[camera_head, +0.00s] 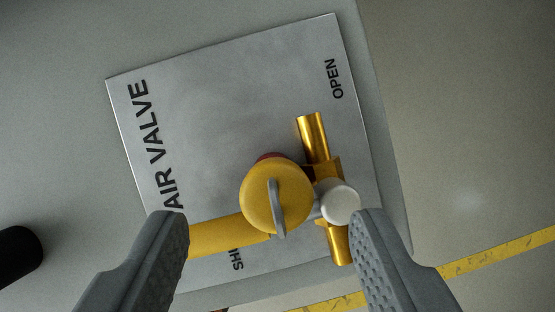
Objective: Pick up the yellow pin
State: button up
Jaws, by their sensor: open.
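A round yellow head with a grey loop standing on its face, which looks like the yellow pin (257,199), sits at the valve in the middle of the view. A bit of dark red shows behind its upper edge. The rest of it is hidden beneath the head. My gripper (270,215) is open, with one grey finger to the left of the yellow head and one to the right. The head appears between the fingers, touching neither in the picture. I cannot tell how far beyond the fingertips it lies.
A brass valve (313,139) with a silver round part (339,202) is just right of the pin. A yellow lever (215,237) extends left behind the left finger. The metal AIR VALVE plate (230,100) lies behind. A black object (17,255) is at far left.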

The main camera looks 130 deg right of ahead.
aim_at(278, 202)
jog(key=x, duration=0.4)
jog(key=shift+w+f, duration=0.2)
jog(key=shift+f, duration=0.05)
jog(key=c, duration=1)
jog(key=shift+r, duration=0.1)
jog(key=shift+c, duration=0.2)
